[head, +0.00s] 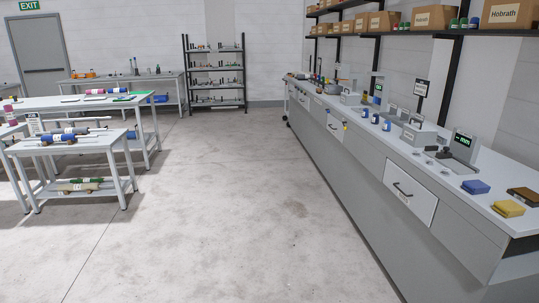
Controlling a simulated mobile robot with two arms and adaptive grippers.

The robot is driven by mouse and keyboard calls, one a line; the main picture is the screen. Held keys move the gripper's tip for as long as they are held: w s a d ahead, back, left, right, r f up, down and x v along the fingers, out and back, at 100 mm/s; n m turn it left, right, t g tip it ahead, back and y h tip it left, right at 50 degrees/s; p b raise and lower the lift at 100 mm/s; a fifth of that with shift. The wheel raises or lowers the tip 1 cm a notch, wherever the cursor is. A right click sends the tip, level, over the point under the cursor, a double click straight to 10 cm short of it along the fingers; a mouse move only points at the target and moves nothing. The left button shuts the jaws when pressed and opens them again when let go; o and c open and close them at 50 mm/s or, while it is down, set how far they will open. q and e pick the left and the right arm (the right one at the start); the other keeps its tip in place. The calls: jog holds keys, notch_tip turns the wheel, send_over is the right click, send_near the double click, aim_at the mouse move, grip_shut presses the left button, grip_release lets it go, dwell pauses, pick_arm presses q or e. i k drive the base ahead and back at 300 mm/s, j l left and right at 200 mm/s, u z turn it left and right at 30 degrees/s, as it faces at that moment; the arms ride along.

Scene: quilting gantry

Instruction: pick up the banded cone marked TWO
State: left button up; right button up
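I cannot make out a banded cone marked TWO; any such marking is too small to read from here. Several small blue items with pale parts (375,118) stand on the long right-hand counter (455,188), but I cannot tell whether they are cones. Small green and red items (463,23) stand on the upper wall shelf beside the cardboard boxes, also too small to identify. Neither of my grippers shows in the head view.
Open floor (230,200) lies ahead. A drawer (409,192) sits in the counter's front. Blue (475,187) and yellow (507,208) folded cloths lie near its close end. A rack (215,72) stands at the back, and a low cart (70,148) with rolls at left.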

aim_at(375, 120)
jog(key=i+u, duration=0.1)
jog(key=i, duration=1.6)
jog(key=i+z, duration=0.1)
jog(key=i, duration=0.45)
jog(key=i+j+z, duration=0.15)
jog(key=i, duration=0.4)
jog(key=i+j+z, duration=0.1)
jog(key=i, duration=0.45)
jog(key=i+j+z, duration=0.2)
jog(key=i+z, duration=0.25)
jog(key=i+j+z, duration=0.25)
jog(key=z, duration=0.2)
jog(key=i+j+z, duration=0.3)
jog(key=j+z, duration=0.15)
jog(key=i+j+z, duration=0.15)
jog(key=j+z, duration=0.35)
jog(key=i+j+z, duration=0.15)
jog(key=j+z, duration=0.25)
jog(key=j, duration=0.5)
jog(key=j+z, duration=0.4)
jog(key=j, duration=0.5)
